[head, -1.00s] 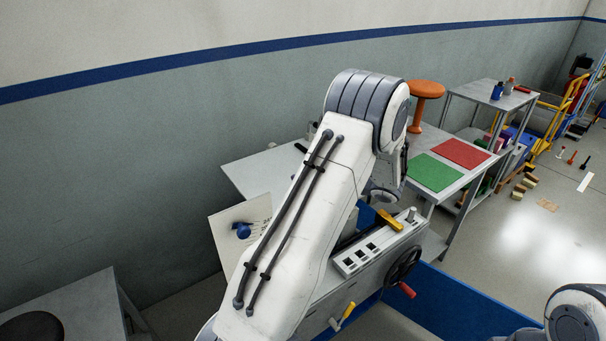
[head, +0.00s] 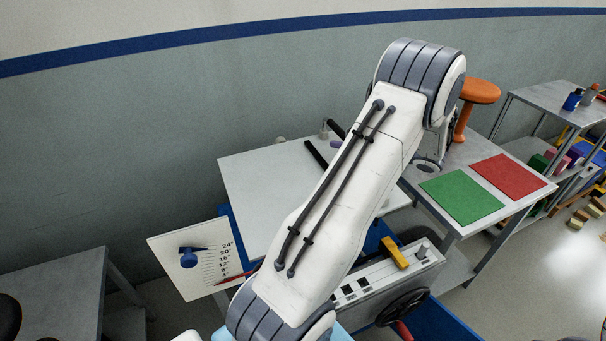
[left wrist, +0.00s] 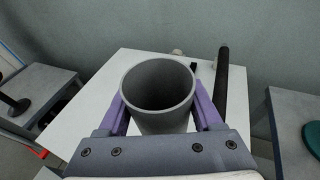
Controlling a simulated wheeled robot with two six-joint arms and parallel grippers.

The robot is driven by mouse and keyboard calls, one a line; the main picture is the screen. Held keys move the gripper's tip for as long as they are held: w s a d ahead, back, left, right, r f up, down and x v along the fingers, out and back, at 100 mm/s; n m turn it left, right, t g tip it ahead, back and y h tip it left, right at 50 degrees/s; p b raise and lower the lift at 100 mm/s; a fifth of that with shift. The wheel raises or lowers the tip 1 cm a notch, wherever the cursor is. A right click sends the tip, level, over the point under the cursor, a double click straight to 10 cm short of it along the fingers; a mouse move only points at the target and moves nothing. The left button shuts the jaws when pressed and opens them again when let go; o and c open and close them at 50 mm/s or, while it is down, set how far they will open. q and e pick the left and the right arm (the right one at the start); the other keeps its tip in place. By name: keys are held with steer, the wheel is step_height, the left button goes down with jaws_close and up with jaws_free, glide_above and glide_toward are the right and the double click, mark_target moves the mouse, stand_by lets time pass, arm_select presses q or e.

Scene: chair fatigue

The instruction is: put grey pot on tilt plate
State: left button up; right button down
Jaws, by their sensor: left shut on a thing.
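The grey pot (left wrist: 158,118) is an open, hollow cylinder seen from above in the left wrist view. My left gripper (left wrist: 159,92) is shut on it, one purple finger on each side. In that view the pot is in front of the white tilt plate (left wrist: 85,100); I cannot tell whether it touches it. In the head view the tilt plate (head: 262,190) lies behind my left arm, and the arm hides the pot and fingers. My right gripper is in neither view.
Black bars (left wrist: 222,82) stand at the plate's far side. Right of it is a table with a green mat (head: 461,197), a red mat (head: 507,175) and an orange stool (head: 478,93).

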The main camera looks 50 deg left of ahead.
arm_select(q)
steer(key=s+a+f+p, duration=0.1)
steer(key=s+a+f, duration=0.1)
steer(key=a+f, duration=0.1)
steer(key=s+a+f+p, duration=0.1)
steer(key=s+a+f, duration=0.1)
steer(key=a+f, duration=0.1)
steer(key=s+a+f+p, duration=0.1)
steer(key=s+a+f, duration=0.1)
steer(key=a+f, duration=0.1)
steer(key=shift+s+a+f, duration=0.1)
steer(key=shift+s+f, duration=0.05)
steer(key=shift+f, duration=0.8)
steer(key=shift+f, duration=0.1)
steer(key=shift+f, duration=0.15)
steer(key=o, duration=1.4)
steer(key=shift+o, duration=0.2)
steer(key=shift+r, duration=0.2)
